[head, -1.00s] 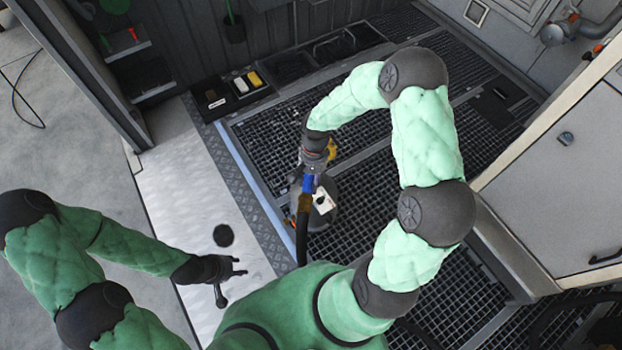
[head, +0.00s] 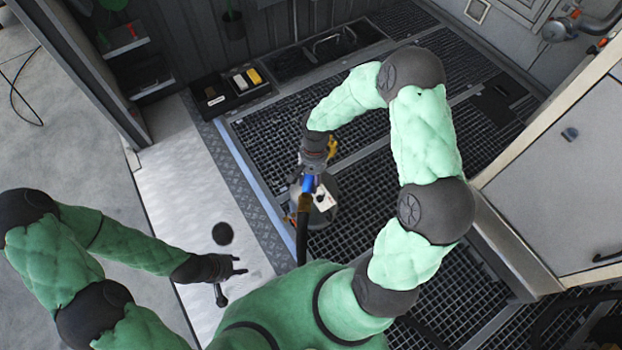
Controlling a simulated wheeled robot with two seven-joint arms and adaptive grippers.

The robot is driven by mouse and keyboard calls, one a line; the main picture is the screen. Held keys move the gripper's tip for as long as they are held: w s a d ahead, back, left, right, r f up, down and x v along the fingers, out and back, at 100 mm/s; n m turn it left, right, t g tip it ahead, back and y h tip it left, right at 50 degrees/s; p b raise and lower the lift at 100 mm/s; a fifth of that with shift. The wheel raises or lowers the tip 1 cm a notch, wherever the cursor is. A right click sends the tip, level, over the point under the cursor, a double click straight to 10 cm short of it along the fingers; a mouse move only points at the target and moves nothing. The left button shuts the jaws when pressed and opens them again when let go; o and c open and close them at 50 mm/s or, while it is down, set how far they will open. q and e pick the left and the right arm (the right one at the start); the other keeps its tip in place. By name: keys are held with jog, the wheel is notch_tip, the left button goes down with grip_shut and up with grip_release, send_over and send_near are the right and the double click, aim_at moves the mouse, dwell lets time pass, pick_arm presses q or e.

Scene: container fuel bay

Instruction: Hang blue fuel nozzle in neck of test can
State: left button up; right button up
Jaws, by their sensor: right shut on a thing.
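The blue fuel nozzle (head: 308,184) is in my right gripper (head: 314,158), which is shut on it over the grating. A black hose (head: 302,235) runs from the nozzle down toward my body. The test can (head: 325,216) is a dark round can with a white label, directly below and behind the nozzle in the picture. The nozzle and gripper cover its neck, so I cannot tell whether the spout is in it. My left gripper (head: 233,280) is open and empty over the pale metal plate at lower left.
A black tray (head: 212,101) with a white and a yellow item lies at the back of the grating. A grey cabinet (head: 560,180) stands at right. Dark floor grating (head: 262,140) around the can is mostly clear.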

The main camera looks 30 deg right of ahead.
jog(key=shift+w+f+b, duration=0.1)
jog(key=shift+f+b, duration=0.95)
jog(key=shift+f, duration=0.45)
jog(key=o, duration=1.4)
jog(key=shift+d+r, duration=0.1)
jog(key=shift+r, duration=0.4)
jog(key=v, duration=1.1)
